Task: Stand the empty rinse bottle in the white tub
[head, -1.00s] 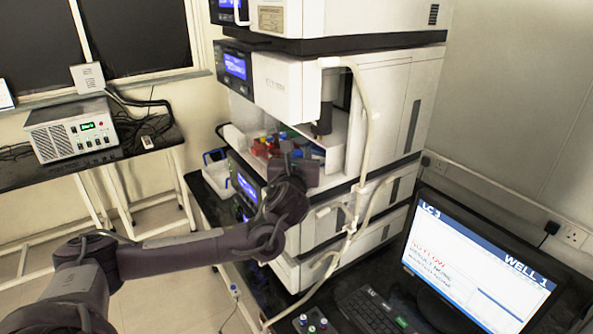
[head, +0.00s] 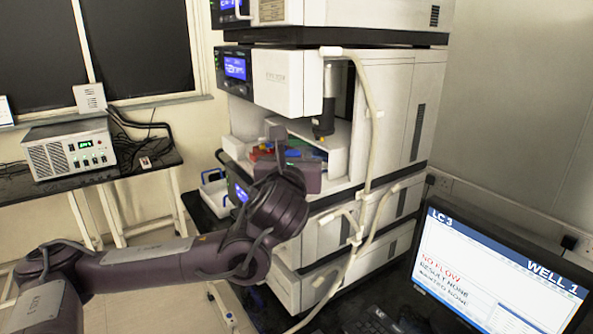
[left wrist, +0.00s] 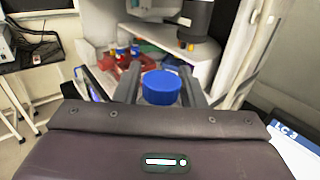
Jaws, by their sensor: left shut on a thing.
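My left gripper (head: 284,150) is in front of the open bay of the stacked instrument. In the left wrist view its two dark fingers (left wrist: 160,92) are shut on a bottle with a round blue cap (left wrist: 161,86). The bottle's body is hidden below the cap and behind the gripper, so I cannot tell if it is empty. A white tub (head: 214,199) with blue parts sits low at the left side of the stack, partly hidden by the instrument. My right gripper is not in view.
Several red, blue and yellow-capped items (head: 262,150) stand in the bay (left wrist: 182,62). A dark cylinder (head: 325,100) hangs above its right side. A pale hose (head: 372,120) runs down the stack's front. A monitor (head: 497,270) stands at lower right.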

